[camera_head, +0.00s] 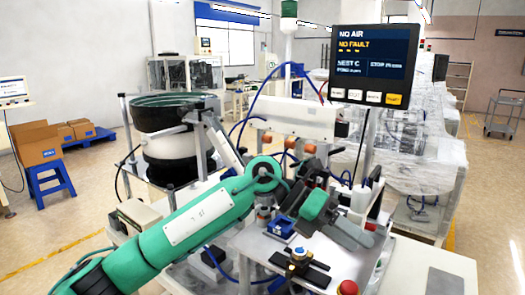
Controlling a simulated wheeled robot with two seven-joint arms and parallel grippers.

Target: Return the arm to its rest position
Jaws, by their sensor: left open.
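My left arm (195,222), green with a white label plate, reaches in from the lower left across the front of the machine. Its wrist bends near the middle of the picture. My left gripper (350,232), dark and grey with a green part, is tilted above the white machine top (265,247). It is open, and I see nothing held in it. The gripper hides part of the fixtures behind it. My right gripper is not in view.
A bowl feeder (168,112) stands behind my left arm. A monitor (372,62) reading "NO AIR" and "NO FAULT" rises behind the gripper. A blue fixture (280,229) and a red button (348,287) are close by.

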